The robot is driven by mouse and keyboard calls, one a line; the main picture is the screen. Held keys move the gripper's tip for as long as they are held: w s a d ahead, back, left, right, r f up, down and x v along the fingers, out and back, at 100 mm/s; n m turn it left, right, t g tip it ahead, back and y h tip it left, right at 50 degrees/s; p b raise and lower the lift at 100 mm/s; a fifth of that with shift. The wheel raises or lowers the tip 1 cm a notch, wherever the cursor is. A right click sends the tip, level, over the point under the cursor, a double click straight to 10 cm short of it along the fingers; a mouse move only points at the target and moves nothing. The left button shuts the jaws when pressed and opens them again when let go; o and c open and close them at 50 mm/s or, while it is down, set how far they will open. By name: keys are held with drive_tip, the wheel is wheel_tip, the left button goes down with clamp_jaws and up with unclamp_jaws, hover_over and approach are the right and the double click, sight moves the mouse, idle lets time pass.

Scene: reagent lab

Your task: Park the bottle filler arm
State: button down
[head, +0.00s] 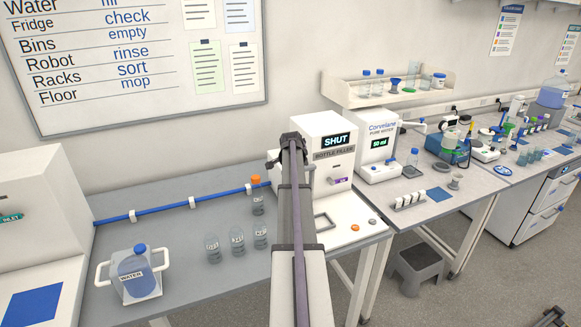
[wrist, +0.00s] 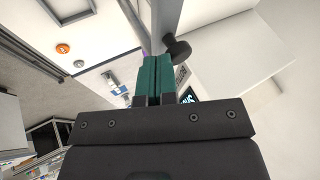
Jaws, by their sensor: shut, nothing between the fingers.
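The white bottle filler (head: 325,125) stands on the bench with a display reading SHUT. In the wrist view, a grey bar (wrist: 167,18) with a dark round knob (wrist: 178,48) runs beside my fingertips; it appears to be the filler arm. My gripper (wrist: 153,62) has its teal fingers shut together with nothing between them. The fingertips lie just beside the knob and bar; I cannot tell whether they touch. In the head view my own arm covers the fingers and most of the filler's left side.
An orange knob (head: 372,222) and a square frame (head: 323,221) are on the filler's base. Several clear bottles (head: 237,240) stand left of my arm. A blue pipe (head: 160,208) runs along the wall, and a water jug (head: 134,272) stands front left. A water dispenser (head: 376,145) is to the right.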

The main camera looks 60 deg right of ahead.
drive_tip(key=shift+w+d, duration=0.1)
drive_tip(key=shift+w, duration=0.2)
idle(0.4)
drive_tip(key=s+a+f+p+v, duration=0.1)
drive_tip(key=p+v, duration=0.8)
drive_tip(key=v, duration=0.3)
drive_tip(key=shift+a, duration=0.45)
drive_tip(key=shift+s, duration=0.1)
